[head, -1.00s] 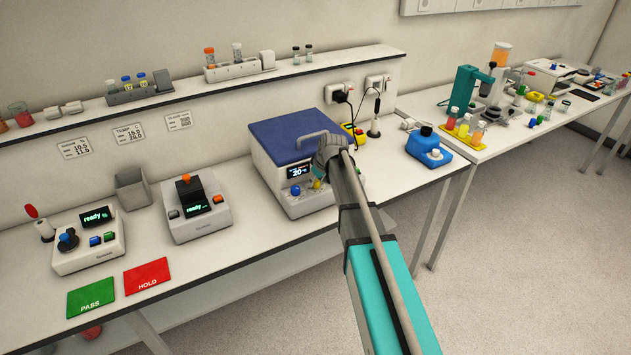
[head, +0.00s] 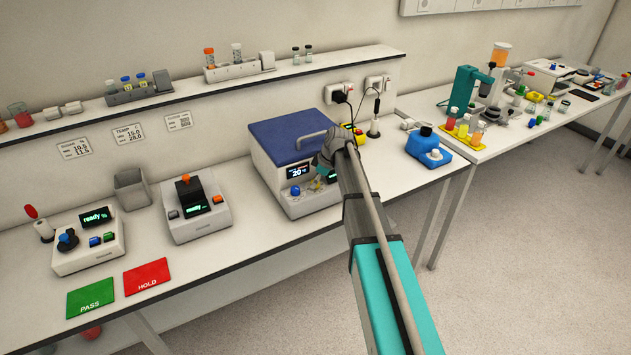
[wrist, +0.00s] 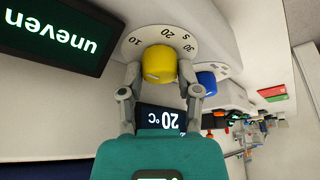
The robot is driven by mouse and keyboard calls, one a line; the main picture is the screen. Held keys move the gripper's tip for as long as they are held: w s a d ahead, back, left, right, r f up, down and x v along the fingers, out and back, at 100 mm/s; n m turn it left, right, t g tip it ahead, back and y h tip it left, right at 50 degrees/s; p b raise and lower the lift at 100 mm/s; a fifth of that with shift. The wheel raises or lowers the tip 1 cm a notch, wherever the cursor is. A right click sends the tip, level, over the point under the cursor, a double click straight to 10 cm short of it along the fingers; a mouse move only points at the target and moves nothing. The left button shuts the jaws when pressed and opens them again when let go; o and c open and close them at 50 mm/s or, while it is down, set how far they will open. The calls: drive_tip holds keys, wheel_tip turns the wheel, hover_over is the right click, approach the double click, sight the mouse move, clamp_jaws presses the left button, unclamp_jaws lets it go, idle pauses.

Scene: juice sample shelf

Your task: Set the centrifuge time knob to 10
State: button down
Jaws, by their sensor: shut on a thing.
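The centrifuge (head: 277,187) is white with a closed blue lid (head: 290,132) and stands against the wall on the bench. In the wrist view its yellow knob (wrist: 159,64) sits on a pale dial (wrist: 150,35) with printed numbers, seen upside down, the 10 at the left. I cannot make out a pointer on the knob. My gripper (wrist: 160,75) is shut on the yellow knob, one finger on each side; in the head view my gripper (head: 321,173) is at the centrifuge's front and mostly hides the knob. A display reads 20 °C (wrist: 160,119); another reads "uneven" (wrist: 50,33).
A blue knob (wrist: 207,81) is close beside the yellow one and also shows in the head view (head: 295,191).

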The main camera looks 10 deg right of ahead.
drive_tip(key=shift+c, duration=1.5)
unclamp_jaws()
drive_tip(key=shift+m, duration=0.3)
